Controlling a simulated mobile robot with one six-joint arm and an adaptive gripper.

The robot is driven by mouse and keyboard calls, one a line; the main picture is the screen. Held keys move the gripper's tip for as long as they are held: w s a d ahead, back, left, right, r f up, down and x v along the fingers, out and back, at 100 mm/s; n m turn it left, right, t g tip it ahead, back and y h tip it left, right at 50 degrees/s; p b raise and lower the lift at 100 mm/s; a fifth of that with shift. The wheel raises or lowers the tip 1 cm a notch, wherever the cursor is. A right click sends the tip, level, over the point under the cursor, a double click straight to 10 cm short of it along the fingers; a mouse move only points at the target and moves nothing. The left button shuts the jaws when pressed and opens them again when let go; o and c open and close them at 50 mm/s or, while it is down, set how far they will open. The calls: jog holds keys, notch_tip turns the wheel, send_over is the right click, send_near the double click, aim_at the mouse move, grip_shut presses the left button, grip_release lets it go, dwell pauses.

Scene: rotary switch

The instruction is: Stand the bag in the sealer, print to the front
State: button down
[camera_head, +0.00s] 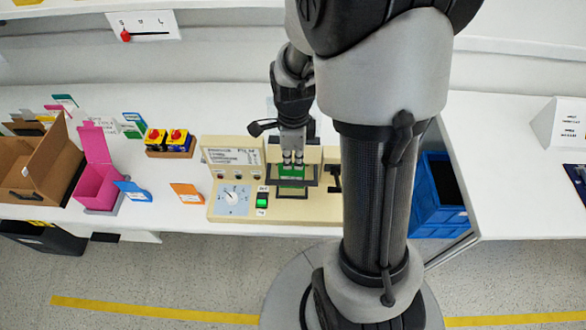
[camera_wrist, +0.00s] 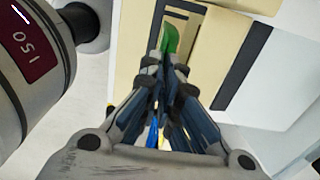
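The beige sealer (camera_head: 318,210) stands on the white bench, with a round dial (camera_head: 233,198) and a green-lit switch (camera_head: 262,197) on its front panel. The green bag (camera_head: 291,173) is upright at the sealer's dark-framed opening, below my gripper (camera_head: 292,160). My gripper's fingers close together at the bag's top edge. In the wrist view the fingers (camera_wrist: 172,68) converge on the green bag (camera_wrist: 170,38), with the beige sealer beyond. The bag's lower end is partly hidden, its print is too small to read, and whether it rests on anything is unclear.
Left of the sealer are red-and-yellow switch boxes (camera_head: 168,140), orange (camera_head: 187,193) and blue (camera_head: 133,190) cards, a pink box (camera_head: 95,187) and a cardboard box (camera_head: 36,167). A blue crate (camera_head: 437,205) is at right. My arm hides the sealer's right side.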

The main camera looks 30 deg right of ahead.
aim_at(293, 172)
jog(key=shift+f+b, duration=0.55)
jog(key=shift+f, duration=1.5)
jog(key=shift+f, duration=0.2)
jog(key=c, duration=1.8)
grip_release()
jog(key=shift+r, duration=0.15)
